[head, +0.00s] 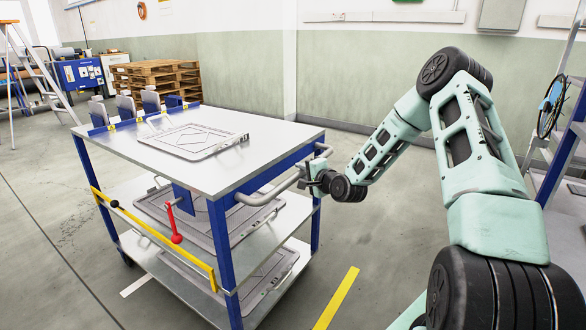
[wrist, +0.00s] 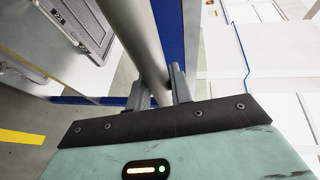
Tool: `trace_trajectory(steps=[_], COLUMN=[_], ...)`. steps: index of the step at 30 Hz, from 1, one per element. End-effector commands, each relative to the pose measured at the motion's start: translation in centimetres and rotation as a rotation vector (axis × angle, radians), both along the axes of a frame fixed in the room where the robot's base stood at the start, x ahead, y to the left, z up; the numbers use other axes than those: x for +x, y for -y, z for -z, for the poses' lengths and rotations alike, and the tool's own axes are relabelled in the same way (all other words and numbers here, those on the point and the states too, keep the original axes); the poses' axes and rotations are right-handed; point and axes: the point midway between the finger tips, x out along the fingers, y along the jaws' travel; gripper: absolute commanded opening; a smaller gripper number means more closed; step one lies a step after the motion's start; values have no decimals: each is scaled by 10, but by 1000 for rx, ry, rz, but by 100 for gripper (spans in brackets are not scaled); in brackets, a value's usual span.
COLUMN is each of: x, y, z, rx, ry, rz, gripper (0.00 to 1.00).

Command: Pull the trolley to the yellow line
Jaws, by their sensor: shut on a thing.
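The trolley (head: 228,178) has a pale top, blue posts and lower shelves holding grey panels. A grey tubular handle (head: 262,196) sticks out from its right side. My gripper (head: 312,184) is at this handle, to the right of the trolley. In the wrist view my gripper (wrist: 158,88) has its two fingers on either side of the handle tube (wrist: 148,45), shut on it. The yellow line (head: 337,298) lies on the floor to the right of the trolley, apart from it. A yellow strip also shows in the wrist view (wrist: 20,137).
A grey panel (head: 194,140) lies on the trolley top. A red-knobbed lever (head: 175,225) and a yellow bar (head: 150,235) are on its near side. A white floor mark (head: 136,286) lies near its foot. Pallets (head: 155,80) stand behind. Floor right of the trolley is clear.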

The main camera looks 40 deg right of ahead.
Motion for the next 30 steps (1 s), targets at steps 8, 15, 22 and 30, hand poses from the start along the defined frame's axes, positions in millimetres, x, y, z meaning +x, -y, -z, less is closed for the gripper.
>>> trace_trajectory(steps=[8, 15, 22, 30], x=[-48, -90, -124, -149], y=[20, 35, 47, 56], z=[0, 0, 0, 0], rx=[2, 3, 3, 2], ry=[-7, -7, -6, -3], rz=[4, 3, 4, 2], gripper=[0, 0, 0, 0])
